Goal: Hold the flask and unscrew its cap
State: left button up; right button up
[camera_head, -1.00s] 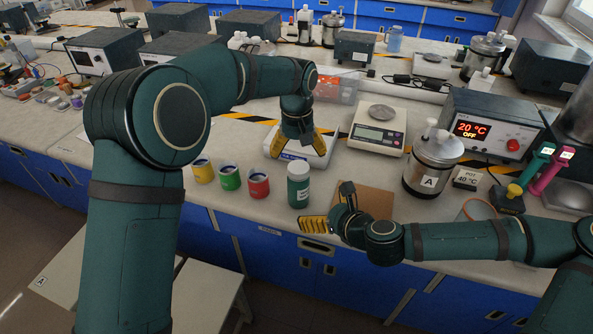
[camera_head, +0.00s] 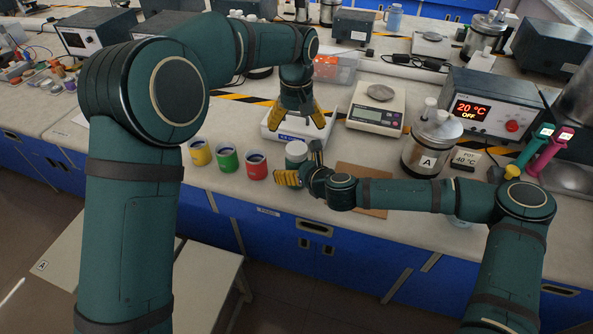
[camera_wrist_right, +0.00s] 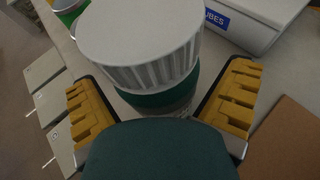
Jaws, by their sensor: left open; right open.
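The flask is a small green bottle with a ribbed pale cap (camera_head: 297,149) on the bench, partly hidden by my right gripper. In the right wrist view the cap (camera_wrist_right: 140,45) is large and close, above the green body (camera_wrist_right: 165,99). My right gripper (camera_head: 300,166) is open, with one yellow finger on each side of the flask; gaps show between the fingers and the body in the wrist view (camera_wrist_right: 161,105). My left gripper (camera_head: 296,119) is open and empty, pointing down above the white box behind the flask.
Yellow (camera_head: 200,153), green (camera_head: 228,160) and red (camera_head: 256,166) cups stand left of the flask. The white box (camera_head: 289,137) is behind it. A brown board (camera_head: 362,177), a balance (camera_head: 377,113) and steel pot A (camera_head: 430,143) are to the right.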

aim_at(297, 148)
jog(key=shift+w+a+f, duration=0.25)
jog(key=shift+w+a, duration=0.1)
jog(key=shift+w, duration=0.1)
grip_shut()
pick_arm(q)
jog(key=m, duration=0.5)
jog(key=shift+m, duration=0.4)
jog(key=m, duration=1.1)
jog(key=shift+m, duration=0.3)
jog(key=m, duration=0.5)
jog(key=shift+f, duration=3.95)
